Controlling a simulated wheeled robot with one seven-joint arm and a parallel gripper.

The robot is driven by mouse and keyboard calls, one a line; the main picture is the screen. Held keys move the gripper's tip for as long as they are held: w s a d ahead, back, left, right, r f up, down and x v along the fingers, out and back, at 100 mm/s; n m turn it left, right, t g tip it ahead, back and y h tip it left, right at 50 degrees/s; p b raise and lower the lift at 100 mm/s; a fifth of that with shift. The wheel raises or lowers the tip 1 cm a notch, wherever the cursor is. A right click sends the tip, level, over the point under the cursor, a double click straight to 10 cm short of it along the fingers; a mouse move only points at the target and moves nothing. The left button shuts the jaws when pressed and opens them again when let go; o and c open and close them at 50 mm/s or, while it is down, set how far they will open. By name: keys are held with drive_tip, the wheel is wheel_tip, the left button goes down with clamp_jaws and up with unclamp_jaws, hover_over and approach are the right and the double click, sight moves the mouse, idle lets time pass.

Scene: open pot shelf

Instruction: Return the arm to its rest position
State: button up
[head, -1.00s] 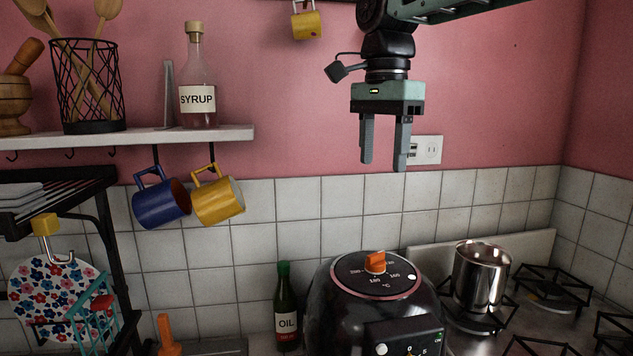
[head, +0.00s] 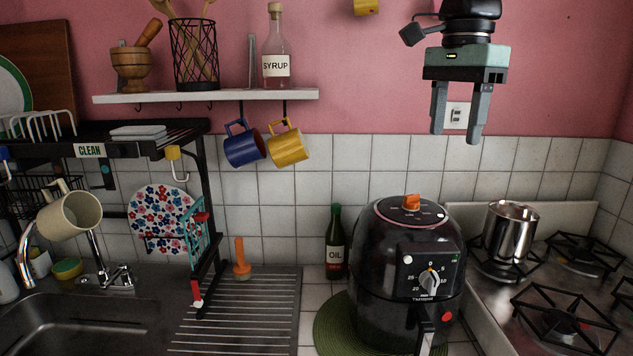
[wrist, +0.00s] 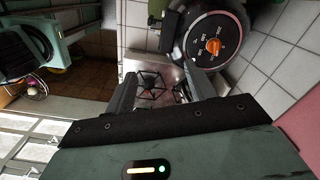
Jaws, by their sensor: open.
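My gripper (head: 457,138) hangs in the upper right of the head view, pointing down, its two fingers apart with nothing between them. It is in the air in front of the pink wall and above the black air fryer (head: 408,262), touching nothing. In the wrist view my gripper (wrist: 157,88) shows its two fingers spread at either side, with the stove burners (wrist: 152,84) far below between them. The air fryer's round top with its orange knob (wrist: 213,46) is in the upper right there.
A shelf (head: 215,95) holds a syrup bottle (head: 276,62); a blue mug (head: 243,147) and a yellow mug (head: 288,147) hang under it. A steel pot (head: 510,232) stands on the stove at right. A cream mug (head: 70,217) is above the sink at left. Air around my gripper is clear.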

drive_tip(key=s+a+f+n+b, duration=0.1)
drive_tip(key=s+a+f+n, duration=0.3)
drive_tip(key=s+f+n, duration=0.3)
drive_tip(key=s+a+f+n+b, duration=0.1)
drive_tip(key=s+a+f+n, duration=0.4)
drive_tip(key=f, duration=0.4)
drive_tip(key=s+d+f+n+b, duration=0.1)
drive_tip(key=s+d+f+n, duration=0.1)
drive_tip(key=s+f+n, duration=0.7)
drive_tip(key=s+f, duration=0.4)
drive_tip(key=s, duration=0.2)
drive_tip(key=shift+s+d+f+y, duration=0.2)
drive_tip(key=shift+d+y, duration=0.1)
drive_tip(key=shift+c, duration=0.2)
